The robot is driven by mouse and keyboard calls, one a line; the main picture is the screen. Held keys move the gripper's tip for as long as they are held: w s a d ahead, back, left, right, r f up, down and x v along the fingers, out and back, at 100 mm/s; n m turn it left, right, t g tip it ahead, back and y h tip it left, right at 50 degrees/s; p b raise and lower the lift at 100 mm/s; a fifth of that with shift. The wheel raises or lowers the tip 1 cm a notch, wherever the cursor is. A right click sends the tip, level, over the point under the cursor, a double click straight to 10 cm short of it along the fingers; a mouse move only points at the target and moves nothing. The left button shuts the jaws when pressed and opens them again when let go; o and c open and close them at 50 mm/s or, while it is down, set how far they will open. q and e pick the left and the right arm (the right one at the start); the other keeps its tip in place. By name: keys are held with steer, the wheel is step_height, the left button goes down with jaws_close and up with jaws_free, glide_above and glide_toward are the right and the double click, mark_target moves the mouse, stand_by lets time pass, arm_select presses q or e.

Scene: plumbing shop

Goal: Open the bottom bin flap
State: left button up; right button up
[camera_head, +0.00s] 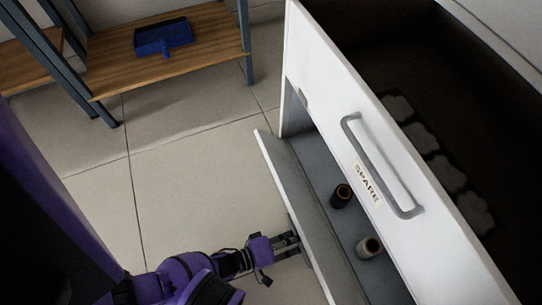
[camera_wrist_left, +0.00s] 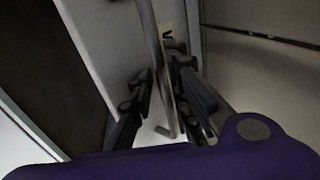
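The bottom bin flap (camera_head: 291,205) is a white panel on the lower front of the white cabinet. It is tilted outward, with its top edge away from the cabinet, and the grey bin behind it shows. My left gripper (camera_head: 288,244) is at the outer face of the flap. In the left wrist view a grey bar handle (camera_wrist_left: 152,48) runs between the fingers of this gripper (camera_wrist_left: 163,85). The fingers stand apart, with visible space beside the bar. A small pale label, mostly hidden, is next to the bar. My right gripper is not in view.
A dark spool (camera_head: 341,196) and a pale spool (camera_head: 369,247) stand in the bin. Above is a white drawer front with a grey handle (camera_head: 377,170) and a "SPARE" label (camera_head: 367,183). A wooden shelf (camera_head: 205,45) holds a blue object (camera_head: 163,37). The tiled floor between is clear.

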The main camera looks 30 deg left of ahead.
arm_select(q)
steer(key=v, duration=1.2)
steer(key=shift+s, duration=0.1)
